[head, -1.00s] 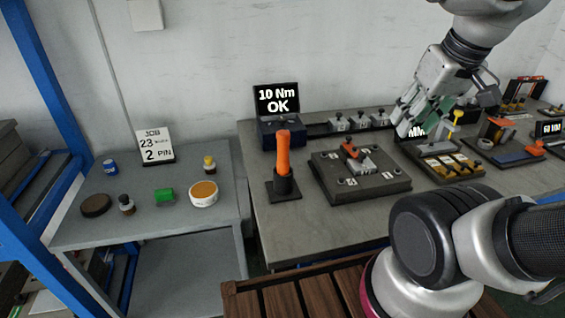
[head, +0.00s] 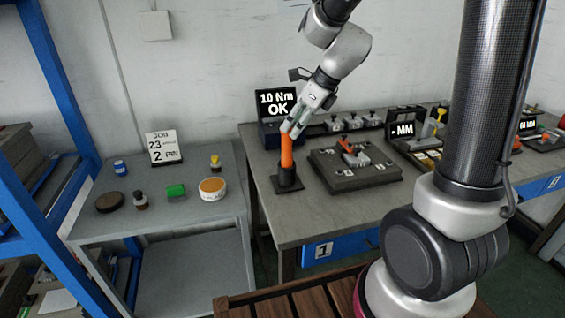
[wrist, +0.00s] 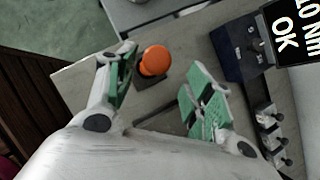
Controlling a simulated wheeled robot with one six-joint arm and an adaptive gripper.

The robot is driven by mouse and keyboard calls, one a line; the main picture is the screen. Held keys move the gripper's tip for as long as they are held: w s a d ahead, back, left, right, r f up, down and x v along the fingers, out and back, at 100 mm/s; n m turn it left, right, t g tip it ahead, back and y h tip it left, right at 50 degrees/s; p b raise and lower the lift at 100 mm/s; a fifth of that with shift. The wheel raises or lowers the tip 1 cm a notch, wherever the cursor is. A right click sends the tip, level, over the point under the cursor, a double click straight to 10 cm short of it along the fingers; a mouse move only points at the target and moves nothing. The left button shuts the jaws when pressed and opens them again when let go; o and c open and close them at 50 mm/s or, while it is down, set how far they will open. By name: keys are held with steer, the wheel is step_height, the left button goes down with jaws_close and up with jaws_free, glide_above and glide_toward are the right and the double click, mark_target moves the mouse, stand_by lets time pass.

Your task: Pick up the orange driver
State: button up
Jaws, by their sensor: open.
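The orange driver (head: 286,152) stands upright in a black holder (head: 287,181) at the left end of the grey workbench. My gripper (head: 293,127) is at the driver's top in the head view. In the wrist view my gripper (wrist: 160,88) is open, with green finger pads apart. The orange driver's round top (wrist: 155,60) shows between the fingers, much closer to the left finger than the right. I cannot tell whether that finger touches it. The driver's lower part is mostly hidden in the wrist view.
The torque display (head: 277,104) reading "10 Nm OK" stands just behind the driver. A dark fixture block (head: 355,171) lies to its right. A lower side table (head: 165,217) with small containers stands left, across a gap.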

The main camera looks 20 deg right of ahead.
mark_target(287, 155)
steer(key=shift+w+a+f+m, duration=0.4)
steer(key=shift+a+f+m, duration=0.1)
steer(key=shift+f+m, duration=0.15)
steer(key=x, duration=0.7)
steer(key=shift+s+f, duration=0.15)
steer(key=shift+s, duration=0.2)
jaws_close()
